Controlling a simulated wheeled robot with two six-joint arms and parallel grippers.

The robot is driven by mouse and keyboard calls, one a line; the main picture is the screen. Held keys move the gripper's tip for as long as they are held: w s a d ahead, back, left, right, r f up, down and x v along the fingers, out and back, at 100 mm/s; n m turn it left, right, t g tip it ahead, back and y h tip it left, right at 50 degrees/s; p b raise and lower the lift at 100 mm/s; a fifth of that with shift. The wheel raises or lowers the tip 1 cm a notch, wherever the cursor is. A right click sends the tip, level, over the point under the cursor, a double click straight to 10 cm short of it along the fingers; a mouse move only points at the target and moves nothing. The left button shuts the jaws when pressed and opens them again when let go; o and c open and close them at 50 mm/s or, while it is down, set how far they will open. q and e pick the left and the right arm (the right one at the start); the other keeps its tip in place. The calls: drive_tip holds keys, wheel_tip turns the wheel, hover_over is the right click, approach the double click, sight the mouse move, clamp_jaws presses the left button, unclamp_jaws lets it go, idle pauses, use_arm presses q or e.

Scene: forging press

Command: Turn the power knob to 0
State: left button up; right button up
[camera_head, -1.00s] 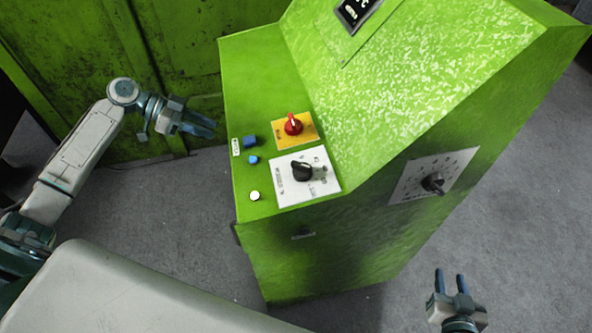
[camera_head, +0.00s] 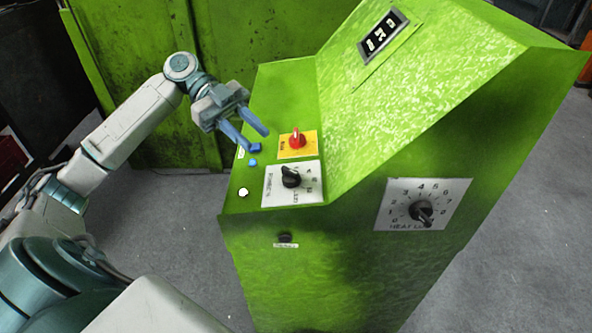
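A red knob (camera_head: 298,139) stands on a yellow plate on the green console's ledge. A black knob (camera_head: 290,177) sits on a white plate with print around it, nearer the front edge. Another black knob (camera_head: 421,212) is on a numbered dial plate, marked HEAT, on the console's side. I cannot read which knob is labelled power. My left gripper (camera_head: 256,141) is open and empty, above the ledge's left edge, just left of the red knob and apart from it. My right gripper is out of view.
Blue buttons (camera_head: 254,148) lie beneath my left fingers, and a white button (camera_head: 243,192) is near the corner. A small dark knob (camera_head: 285,238) is on the front. Grey floor is clear around it.

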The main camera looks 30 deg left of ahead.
sight(290, 170)
use_arm(q)
drive_tip(key=x, duration=0.9)
drive_tip(key=shift+d+f, duration=0.1)
drive_tip(key=shift+d, duration=0.05)
clamp_jaws()
